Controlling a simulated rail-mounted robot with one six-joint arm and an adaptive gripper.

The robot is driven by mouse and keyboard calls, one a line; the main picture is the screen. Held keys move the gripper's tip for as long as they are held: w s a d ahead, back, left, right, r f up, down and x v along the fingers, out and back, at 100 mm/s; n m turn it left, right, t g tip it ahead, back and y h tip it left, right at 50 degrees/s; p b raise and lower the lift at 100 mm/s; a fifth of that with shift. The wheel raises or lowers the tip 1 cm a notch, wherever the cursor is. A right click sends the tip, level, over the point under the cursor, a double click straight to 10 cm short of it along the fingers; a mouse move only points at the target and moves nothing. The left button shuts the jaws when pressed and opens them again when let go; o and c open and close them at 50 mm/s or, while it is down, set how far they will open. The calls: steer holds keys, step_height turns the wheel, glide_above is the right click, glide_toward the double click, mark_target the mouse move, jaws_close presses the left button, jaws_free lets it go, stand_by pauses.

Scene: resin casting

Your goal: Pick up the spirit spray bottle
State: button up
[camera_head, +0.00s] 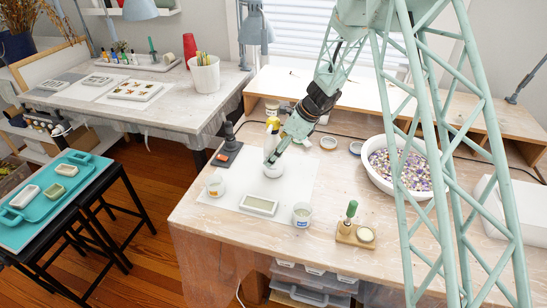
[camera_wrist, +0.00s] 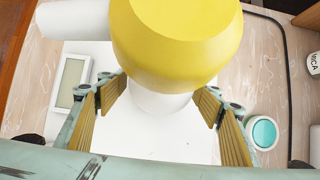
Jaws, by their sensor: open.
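The spirit spray bottle has a yellow head (camera_wrist: 180,45) with a white nozzle (camera_wrist: 75,20) pointing left in the wrist view. Part of its white body (camera_wrist: 160,103) shows below the head. In the head view its yellow top (camera_head: 272,124) shows beside my arm, and part of its white lower body (camera_head: 274,169) shows on the white sheet. My gripper (camera_wrist: 162,103) is open, with ribbed fingers on either side of the bottle's white part. Contact cannot be seen. In the head view my gripper (camera_head: 271,160) partly hides the bottle.
A white mold (camera_head: 259,205) and cups (camera_head: 214,186) (camera_head: 302,214) stand close by on the table. A dark stand (camera_head: 228,153) is left of the bottle. A bowl of colored chips (camera_head: 378,180) and a wooden block with a green-handled tool (camera_head: 357,235) are right.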

mark_target(273, 145)
stand_by(0.6)
steer(key=c, duration=1.2)
steer(key=shift+o, duration=0.2)
steer(key=shift+r, duration=0.1)
steer(key=shift+r+p, duration=0.6)
steer(key=shift+r, duration=1.1)
steer(key=s+d, duration=0.2)
steer(key=s, duration=0.5)
steer(key=s+d+r, duration=0.1)
steer(key=s+d, duration=0.2)
steer(key=s, duration=0.5)
steer(key=shift+r, duration=0.15)
steer(key=shift+s, duration=0.1)
